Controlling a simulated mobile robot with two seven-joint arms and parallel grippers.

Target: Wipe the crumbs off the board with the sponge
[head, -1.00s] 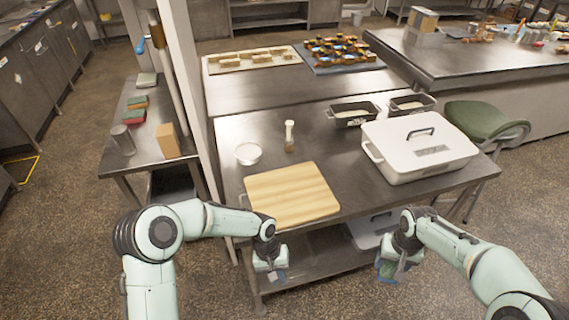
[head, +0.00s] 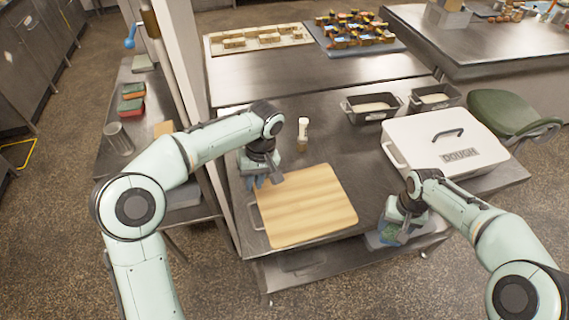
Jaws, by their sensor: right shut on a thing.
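The wooden board (head: 308,207) lies on the steel table near its front edge. I cannot make out crumbs on it at this size. My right gripper (head: 392,232) is shut on a green sponge (head: 387,228), mostly hidden by the fingers, and is off the board's right side near the table's front edge. My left gripper (head: 265,181) points down by the board's far left corner. Its fingers look apart with nothing seen between them. Whether it touches the board or table is unclear.
A white dough box (head: 445,145) stands right of the board, with two dark tins (head: 370,107) behind it. A small shaker (head: 302,130) stands behind the board. The white bowl is hidden behind my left arm. Trays of pastries (head: 355,32) are at the back.

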